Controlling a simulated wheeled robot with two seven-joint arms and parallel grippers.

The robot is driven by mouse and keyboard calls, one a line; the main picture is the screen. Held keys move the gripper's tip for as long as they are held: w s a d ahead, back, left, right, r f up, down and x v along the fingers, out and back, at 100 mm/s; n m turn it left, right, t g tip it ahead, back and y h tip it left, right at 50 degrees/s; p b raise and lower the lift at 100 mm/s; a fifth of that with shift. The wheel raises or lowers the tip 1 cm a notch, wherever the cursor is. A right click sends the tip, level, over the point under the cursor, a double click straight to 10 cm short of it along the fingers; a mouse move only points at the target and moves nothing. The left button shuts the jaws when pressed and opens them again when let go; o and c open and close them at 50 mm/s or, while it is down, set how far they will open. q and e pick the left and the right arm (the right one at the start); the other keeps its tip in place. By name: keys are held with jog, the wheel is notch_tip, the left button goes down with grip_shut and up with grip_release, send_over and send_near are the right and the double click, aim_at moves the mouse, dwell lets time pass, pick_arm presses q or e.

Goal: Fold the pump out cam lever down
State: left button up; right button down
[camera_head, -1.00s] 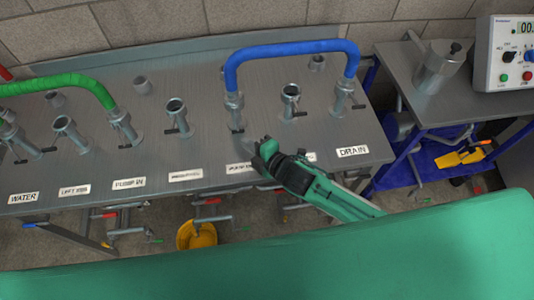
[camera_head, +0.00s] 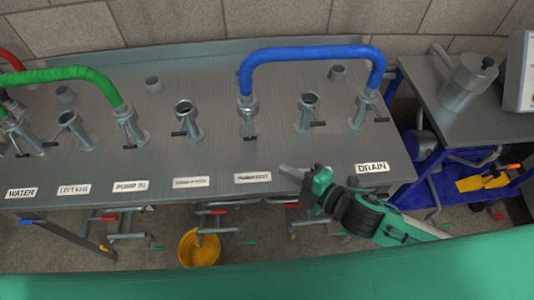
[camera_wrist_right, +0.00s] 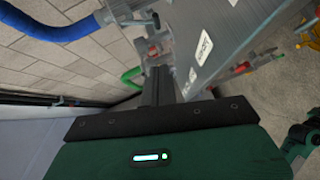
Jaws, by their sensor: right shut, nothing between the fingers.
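The pump out port (camera_head: 248,121) is the grey upright fitting above the label "PUMP OUT" (camera_head: 253,178). The left end of the blue hose (camera_head: 310,55) sits on it. A small dark lever (camera_head: 250,138) shows low on this port; its exact angle is too small to tell. My right gripper (camera_head: 292,172) is shut and empty, apart from the lever, right of the pump out label over the bench's front part. Its dark fingers (camera_wrist_right: 158,86) show together in the right wrist view, with the blue hose (camera_wrist_right: 50,28) at upper left. My left gripper is out of view.
The blue hose arches to the drain port (camera_head: 367,105) at right. An open port (camera_head: 306,112) stands between. A green hose (camera_head: 65,74) and more ports fill the left. A side table (camera_head: 455,118) holds a metal jug (camera_head: 468,82). A yellow bucket (camera_head: 199,249) is below the bench.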

aim_at(246, 140)
jog(key=shift+w+f, duration=0.1)
jog(key=shift+f, duration=0.15)
jog(key=shift+r, duration=0.15)
jog(key=shift+w+a+r, duration=0.1)
jog(key=shift+a+r, duration=0.05)
jog(key=shift+a, duration=0.15)
jog(key=p+x, duration=0.1)
jog(key=x, duration=0.8)
jog(key=shift+a, duration=0.2)
jog(key=w, duration=0.1)
jog(key=w+f, duration=0.1)
jog(key=w, duration=0.1)
jog(key=shift+w+f+p, duration=0.1)
jog(key=shift+w+p, duration=0.1)
jog(key=shift+p, duration=0.2)
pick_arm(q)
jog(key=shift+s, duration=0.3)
pick_arm(e)
jog(key=shift+w, duration=0.15)
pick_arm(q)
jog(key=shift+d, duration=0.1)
